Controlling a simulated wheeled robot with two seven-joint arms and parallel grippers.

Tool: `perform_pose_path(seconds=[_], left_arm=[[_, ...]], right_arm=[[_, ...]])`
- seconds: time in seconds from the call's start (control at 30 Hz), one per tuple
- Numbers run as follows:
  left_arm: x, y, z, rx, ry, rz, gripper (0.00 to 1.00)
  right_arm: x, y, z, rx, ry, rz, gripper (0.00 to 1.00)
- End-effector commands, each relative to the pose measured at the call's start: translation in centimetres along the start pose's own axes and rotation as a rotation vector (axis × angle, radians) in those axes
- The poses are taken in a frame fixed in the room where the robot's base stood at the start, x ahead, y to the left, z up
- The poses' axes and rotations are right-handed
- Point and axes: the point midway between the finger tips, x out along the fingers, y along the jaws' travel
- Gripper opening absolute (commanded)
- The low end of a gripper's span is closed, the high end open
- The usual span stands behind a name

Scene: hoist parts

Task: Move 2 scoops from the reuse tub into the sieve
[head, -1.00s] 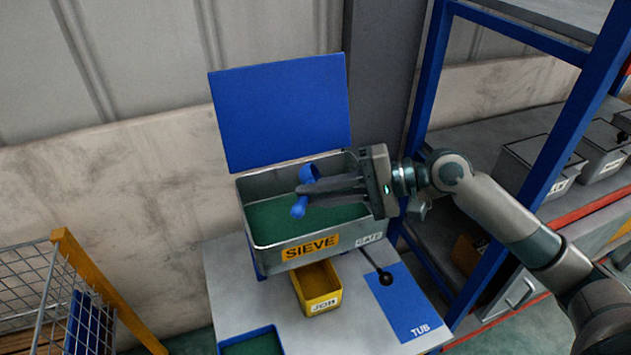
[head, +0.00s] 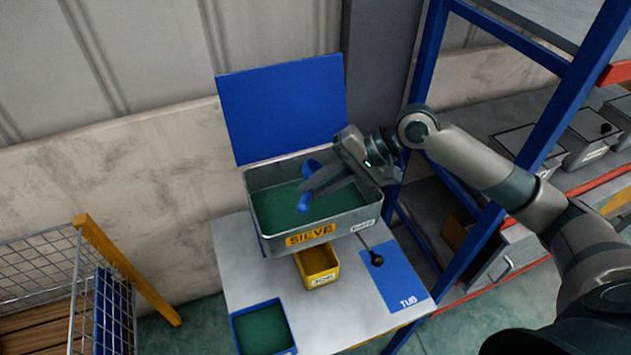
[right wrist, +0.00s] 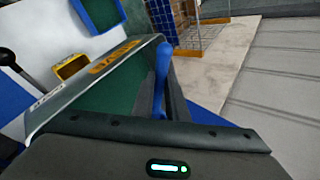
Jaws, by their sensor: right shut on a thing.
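The sieve (head: 370,214) is a grey metal bin with a yellow SIEVE label and a green bottom, standing on the bench; it also shows in the right wrist view (right wrist: 60,108). My right gripper (head: 312,186) is over the sieve, shut on a blue scoop (head: 304,202). The scoop also shows in the right wrist view (right wrist: 161,75). I cannot tell whether the scoop holds anything. A blue-rimmed tub (head: 264,328) with green contents stands at the bench's front left; no label shows on it. My left gripper is not in view.
A yellow bin (head: 318,268) sits in front of the sieve, beside a black-knobbed lever (head: 376,259). A blue TUB mat (head: 398,283) lies bare at the bench's right. A blue panel (head: 282,108) rises behind the sieve. A blue rack post (head: 500,200) stands close to my right arm.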

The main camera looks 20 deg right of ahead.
Motion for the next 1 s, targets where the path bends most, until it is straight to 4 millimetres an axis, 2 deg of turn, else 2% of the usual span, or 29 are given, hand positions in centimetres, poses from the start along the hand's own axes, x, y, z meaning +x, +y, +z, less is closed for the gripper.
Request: perform_pose_path(seconds=[0.7,1.0], left_arm=[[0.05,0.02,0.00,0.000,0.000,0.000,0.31],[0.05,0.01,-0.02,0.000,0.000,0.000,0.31]], right_arm=[[-0.86,-1.23,0.27,-0.007,-0.013,0.492,0.00],[-0.98,-1.10,0.29,-0.003,-0.013,0.534,0.00]])
